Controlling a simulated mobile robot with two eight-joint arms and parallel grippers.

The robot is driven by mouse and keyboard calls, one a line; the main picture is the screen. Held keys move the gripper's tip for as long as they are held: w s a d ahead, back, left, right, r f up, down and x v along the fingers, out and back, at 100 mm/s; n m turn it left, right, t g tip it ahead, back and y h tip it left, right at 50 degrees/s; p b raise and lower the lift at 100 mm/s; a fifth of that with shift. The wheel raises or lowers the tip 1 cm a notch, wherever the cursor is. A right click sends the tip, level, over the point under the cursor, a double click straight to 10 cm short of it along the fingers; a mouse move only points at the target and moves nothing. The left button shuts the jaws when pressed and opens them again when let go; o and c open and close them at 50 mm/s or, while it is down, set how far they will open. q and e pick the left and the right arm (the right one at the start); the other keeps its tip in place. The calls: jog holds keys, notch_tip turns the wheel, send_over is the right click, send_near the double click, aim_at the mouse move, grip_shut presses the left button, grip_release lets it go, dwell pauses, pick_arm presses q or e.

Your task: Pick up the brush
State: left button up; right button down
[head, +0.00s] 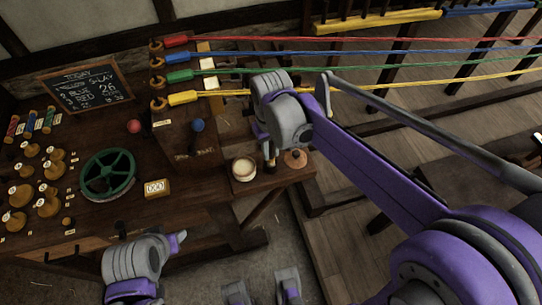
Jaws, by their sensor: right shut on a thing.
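My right gripper (268,147) reaches down over the front right of the workbench, between a pale-filled pot (243,169) and a round wooden lid (295,158). It is shut on a small tan and dark thing (270,163), which seems to be the brush. My wrist hides most of it, and I cannot tell whether it touches the bench. My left gripper (178,242) is low at the left, in front of the bench and away from the brush. Its jaws are too foreshortened to read.
Red, blue, green and yellow ropes (400,92) stretch right from hooks on the bench. A green handwheel (107,175), wooden spools (48,205), a counter box (156,188) and a chalkboard (86,88) occupy the left side. Floor (330,240) shows right of the bench.

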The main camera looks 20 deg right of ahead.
pick_arm(q)
jog(key=shift+w+r+p, duration=0.1)
jog(key=shift+r+p, duration=0.45)
pick_arm(e)
notch_tip(320, 180, up, 10)
pick_arm(q)
jog(key=shift+r, duration=0.1)
dwell(0.6)
